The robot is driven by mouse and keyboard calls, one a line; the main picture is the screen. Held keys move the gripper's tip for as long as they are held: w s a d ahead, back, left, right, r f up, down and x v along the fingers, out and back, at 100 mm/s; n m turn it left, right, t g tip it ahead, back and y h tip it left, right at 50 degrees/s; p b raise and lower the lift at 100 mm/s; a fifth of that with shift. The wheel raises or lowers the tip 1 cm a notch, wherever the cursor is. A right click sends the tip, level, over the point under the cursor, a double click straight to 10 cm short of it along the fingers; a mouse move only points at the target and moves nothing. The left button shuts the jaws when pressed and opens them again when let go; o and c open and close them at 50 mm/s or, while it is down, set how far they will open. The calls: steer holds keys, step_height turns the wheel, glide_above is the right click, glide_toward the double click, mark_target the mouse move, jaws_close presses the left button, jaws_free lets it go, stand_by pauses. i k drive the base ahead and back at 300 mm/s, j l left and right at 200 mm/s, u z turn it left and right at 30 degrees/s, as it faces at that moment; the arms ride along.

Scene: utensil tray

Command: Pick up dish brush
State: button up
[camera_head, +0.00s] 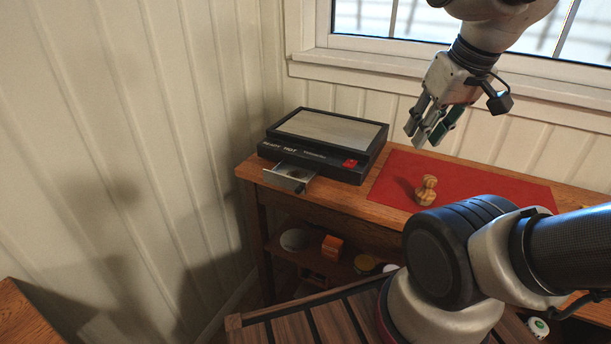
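A small wooden piece with a rounded knob top and a wider base (426,190) stands upright on the red mat. It is the only thing on the mat and looks like the dish brush; its bristles cannot be made out. My gripper (424,135) hangs above and behind it, pointing down, clear of the mat. Its fingers look apart, and no object can be seen between them.
The red mat (500,184) lies on a wooden table (335,196). A black box-like appliance (318,146) with a small metal tray pulled out (289,177) stands left of the mat. A window (400,20) is behind. A lower shelf holds an orange object (332,247) and jars.

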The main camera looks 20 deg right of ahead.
mark_target(425, 196)
steer(key=k+j+z, duration=0.15)
steer(key=z, duration=0.75)
